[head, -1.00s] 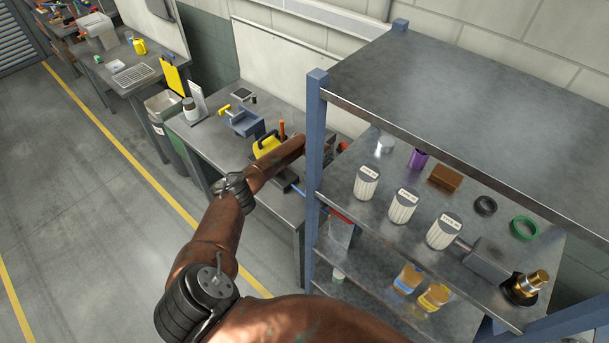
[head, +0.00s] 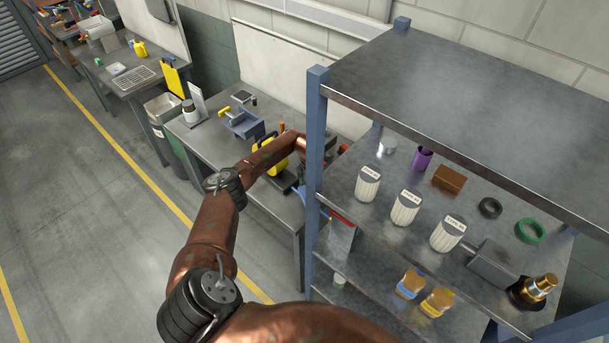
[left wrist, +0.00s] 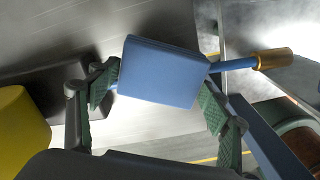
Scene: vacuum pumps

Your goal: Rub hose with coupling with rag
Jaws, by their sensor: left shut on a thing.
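My left gripper (left wrist: 158,82) is shut on a blue, smooth, block-like folded piece, which looks like the rag (left wrist: 160,72), in the left wrist view. Its green-padded fingers press on both sides of the rag. A blue hose with a brass-coloured coupling (left wrist: 272,59) sticks out to the right from behind the rag. The rag hides the middle of the hose, and I cannot tell whether they touch. In the head view my left arm reaches over the workbench (head: 213,150), and the shelf post partly hides its end. My right gripper is not in view.
A blue post of the metal shelf (head: 316,140) stands close beside my left arm's end. The shelf holds white filter canisters (head: 406,206) and other parts. A yellow item (head: 270,158) and a blue vise (head: 242,122) stand on the bench. The floor at left is clear.

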